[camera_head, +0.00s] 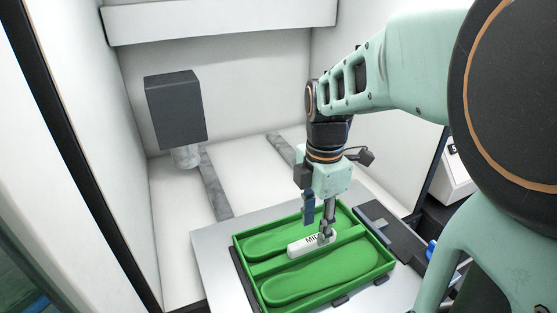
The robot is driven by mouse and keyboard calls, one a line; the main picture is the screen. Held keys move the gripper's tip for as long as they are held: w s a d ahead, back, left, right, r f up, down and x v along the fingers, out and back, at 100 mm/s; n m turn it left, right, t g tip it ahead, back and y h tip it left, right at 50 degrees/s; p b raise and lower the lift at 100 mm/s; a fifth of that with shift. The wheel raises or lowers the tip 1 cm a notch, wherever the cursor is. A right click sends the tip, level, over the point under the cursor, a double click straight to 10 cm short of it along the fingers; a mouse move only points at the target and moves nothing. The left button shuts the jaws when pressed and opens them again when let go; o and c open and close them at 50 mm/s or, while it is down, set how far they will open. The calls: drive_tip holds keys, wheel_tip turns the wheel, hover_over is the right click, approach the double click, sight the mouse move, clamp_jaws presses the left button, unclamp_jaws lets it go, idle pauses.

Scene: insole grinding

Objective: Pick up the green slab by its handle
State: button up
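The green slab (272,288) is a flat, raised-edge block with two long insole shapes, lying on a grey plate in the lower middle of the head view. Its white bar handle (298,249), with partly covered dark lettering, lies along the strip between the two shapes. My gripper (325,236) points down at the right part of the handle. One grey finger reaches down to the handle and overlaps it in the picture. Whether the fingers are closed on the handle is not clear. The slab rests flat.
The grey plate (211,262) lies under the slab inside a white-walled enclosure. A dark grey box with a pale cylinder below it (175,105) hangs at the back left. A dark device (385,222) sits just right of the slab. A white box (452,175) stands farther right.

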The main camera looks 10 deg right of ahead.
sight(313, 239)
drive_tip(key=f, duration=0.5)
drive_tip(key=shift+w+f+p, duration=0.3)
drive_tip(key=shift+f, duration=0.05)
drive_tip(key=shift+c, duration=0.2)
clamp_jaws()
